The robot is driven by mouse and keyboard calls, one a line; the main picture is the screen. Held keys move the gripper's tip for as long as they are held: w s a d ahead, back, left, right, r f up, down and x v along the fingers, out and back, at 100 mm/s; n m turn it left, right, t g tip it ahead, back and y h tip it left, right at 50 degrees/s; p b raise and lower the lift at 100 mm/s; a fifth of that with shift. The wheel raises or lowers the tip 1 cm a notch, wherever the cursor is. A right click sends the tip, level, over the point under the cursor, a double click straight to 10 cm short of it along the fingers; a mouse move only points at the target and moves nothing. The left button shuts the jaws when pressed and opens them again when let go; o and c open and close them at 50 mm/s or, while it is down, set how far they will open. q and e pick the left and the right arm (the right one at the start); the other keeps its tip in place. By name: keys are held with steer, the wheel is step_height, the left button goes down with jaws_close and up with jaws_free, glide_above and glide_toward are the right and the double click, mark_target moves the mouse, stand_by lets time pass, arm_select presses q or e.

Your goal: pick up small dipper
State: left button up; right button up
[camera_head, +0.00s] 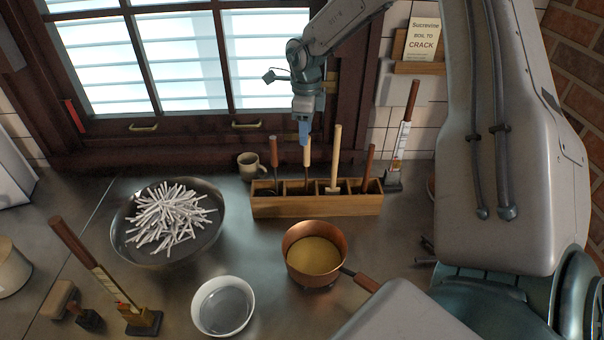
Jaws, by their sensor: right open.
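A wooden rack (315,206) with compartments stands on the counter near the window. Several handled tools stand upright in it: a dark red handle (274,152) at the left, a handle (307,157) beside it, a pale wooden handle (334,150), and a reddish handle (368,163) at the right. Their lower ends are mostly hidden by the rack, so I cannot tell which is the small dipper. My right gripper (303,131) points down just above the second handle from the left. It is open, and the gap between its fingers is hard to see. My left gripper is not in view.
A copper pot (301,234) with yellowish contents is in front of the rack. A wide bowl (123,226) of white sticks stands left, a white bowl (223,330) in front. A mug (248,167) is by the rack. Standing handled tools (93,262) (407,137) flank the area.

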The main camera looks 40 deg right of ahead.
mark_target(307, 163)
steer(key=f+p, duration=0.1)
steer(key=s+f+p, duration=0.1)
steer(key=f+p, duration=0.1)
steer(key=shift+s+a+f, duration=0.15)
steer(key=shift+f, duration=0.05)
steer(key=shift+w+f, duration=0.2)
steer(key=shift+f, duration=0.55)
steer(key=shift+s, duration=0.1)
steer(key=c, duration=0.3)
jaws_close()
